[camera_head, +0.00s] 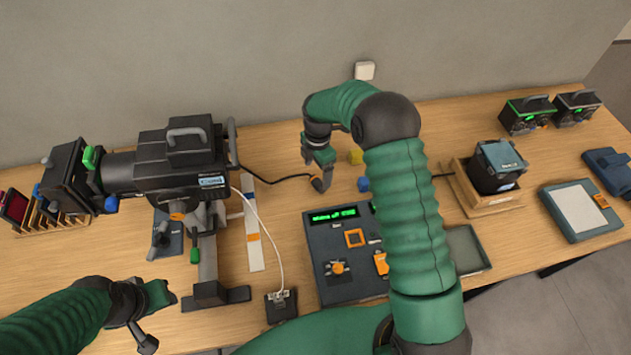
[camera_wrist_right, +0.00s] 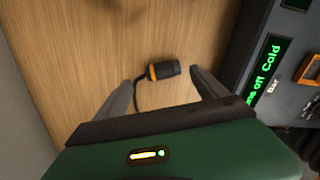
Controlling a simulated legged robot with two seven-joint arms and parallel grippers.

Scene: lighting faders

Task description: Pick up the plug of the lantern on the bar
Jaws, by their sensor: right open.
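The lantern (camera_head: 185,160) is a black stage light on a stand at the left of the bench. Its dark cable runs right across the wood to the plug (camera_head: 319,184), which is black with an orange ring. In the right wrist view the plug (camera_wrist_right: 164,70) lies on the wood, beyond and between the fingertips, its cable trailing toward the palm. My right gripper (camera_wrist_right: 162,82) is open and empty. In the head view my right gripper (camera_head: 322,163) hangs just above the plug and partly hides it. My left gripper (camera_head: 158,300) is at the lower left, away from the plug; its jaws are unclear.
A control desk (camera_head: 345,250) with a green display stands just in front of the plug. Small yellow (camera_head: 355,157) and blue (camera_head: 363,184) blocks lie to its right. A black box on a wooden stand (camera_head: 487,196) is farther right. The wall is behind.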

